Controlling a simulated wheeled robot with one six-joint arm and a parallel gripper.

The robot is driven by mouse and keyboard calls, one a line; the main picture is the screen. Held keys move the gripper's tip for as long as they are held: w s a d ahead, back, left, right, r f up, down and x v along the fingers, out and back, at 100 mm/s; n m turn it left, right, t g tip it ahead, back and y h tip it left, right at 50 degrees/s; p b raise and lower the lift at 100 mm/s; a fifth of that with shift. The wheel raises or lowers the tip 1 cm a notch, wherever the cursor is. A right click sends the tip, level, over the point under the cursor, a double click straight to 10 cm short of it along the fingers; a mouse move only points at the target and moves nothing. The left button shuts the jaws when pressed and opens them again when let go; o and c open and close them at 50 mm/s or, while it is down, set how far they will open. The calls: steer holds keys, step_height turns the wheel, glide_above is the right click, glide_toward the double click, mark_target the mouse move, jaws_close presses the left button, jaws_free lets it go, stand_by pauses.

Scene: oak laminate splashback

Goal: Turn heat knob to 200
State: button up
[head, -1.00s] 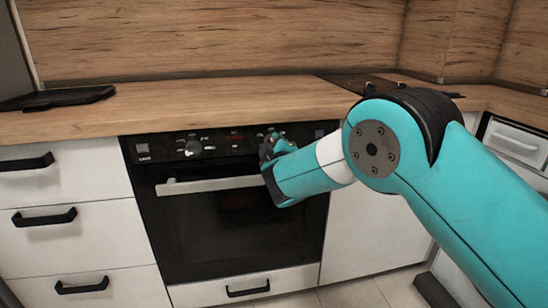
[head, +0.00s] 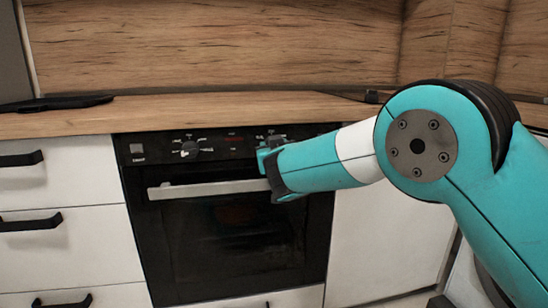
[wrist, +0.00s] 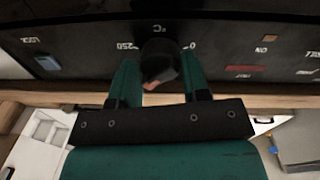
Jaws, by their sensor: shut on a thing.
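The heat knob (wrist: 160,60) is dark and round, on the black oven panel, with °C above it and 250 and 0 on either side in the wrist view. My gripper (wrist: 160,80) has its teal fingers on both sides of the knob, shut on it. A small pinkish patch shows at the knob's lower edge; I cannot tell which mark the knob points to. In the head view my gripper (head: 268,158) reaches the right part of the oven panel (head: 232,146) and mostly hides the knob.
Another knob (head: 190,149) sits on the panel's left part. The oven handle (head: 208,188) runs just below, close to my gripper. White drawers (head: 60,190) stand left, and the wooden worktop (head: 200,112) lies above.

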steer(key=shift+f+m+b, duration=0.1)
steer(key=shift+m+b, duration=0.25)
steer(key=shift+m, duration=0.15)
steer(key=o, duration=0.9)
steer(key=shift+s, duration=0.1)
steer(key=v, duration=1.7)
steer(key=shift+s+d, duration=0.1)
